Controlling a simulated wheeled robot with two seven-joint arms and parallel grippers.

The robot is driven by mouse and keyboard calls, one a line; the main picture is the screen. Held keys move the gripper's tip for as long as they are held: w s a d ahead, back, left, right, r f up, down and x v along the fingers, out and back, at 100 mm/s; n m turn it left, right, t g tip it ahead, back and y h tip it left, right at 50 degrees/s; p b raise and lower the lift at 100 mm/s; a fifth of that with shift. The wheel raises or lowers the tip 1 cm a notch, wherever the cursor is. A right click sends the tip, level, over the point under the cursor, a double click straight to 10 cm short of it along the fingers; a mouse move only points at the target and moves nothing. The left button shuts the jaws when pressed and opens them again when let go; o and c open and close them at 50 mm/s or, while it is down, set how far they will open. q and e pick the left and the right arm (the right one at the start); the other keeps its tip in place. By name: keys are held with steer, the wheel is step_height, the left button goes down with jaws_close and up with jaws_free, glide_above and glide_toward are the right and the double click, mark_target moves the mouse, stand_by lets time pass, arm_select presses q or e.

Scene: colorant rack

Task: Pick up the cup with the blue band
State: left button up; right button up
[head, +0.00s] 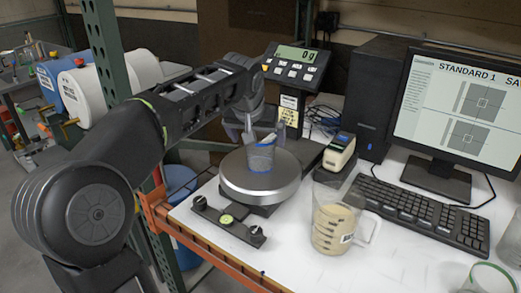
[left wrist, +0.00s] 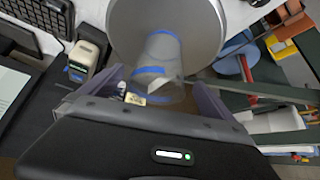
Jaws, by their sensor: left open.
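The clear cup with the blue band (head: 261,157) stands on the round metal scale plate (head: 235,183) in the head view. In the left wrist view the cup (left wrist: 163,48) shows its blue markings against the plate (left wrist: 122,22). My left gripper (head: 263,132) is open and comes down over the cup from above. Its two fingers (left wrist: 160,88) lie on either side of the cup in the left wrist view, and I cannot tell whether they touch it. The fingers partly hide the cup's upper part in the head view. My right gripper is not in view.
The scale's display (head: 296,54) stands behind the plate. A clear jug with beige contents (head: 333,228) and a small label device (head: 339,152) are to the right. A keyboard (head: 420,212) and monitor (head: 458,110) are further right. A green-rimmed cup (head: 489,279) sits front right.

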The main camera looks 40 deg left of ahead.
arm_select(q)
steer(key=shift+f, duration=0.1)
steer(key=p+x, duration=0.1)
steer(key=x, duration=0.4)
steer(key=shift+w+d, duration=0.1)
steer(key=shift+c, duration=0.3)
steer(key=c, duration=1.3)
steer(key=shift+r, duration=5)
steer(key=shift+c, duration=0.2)
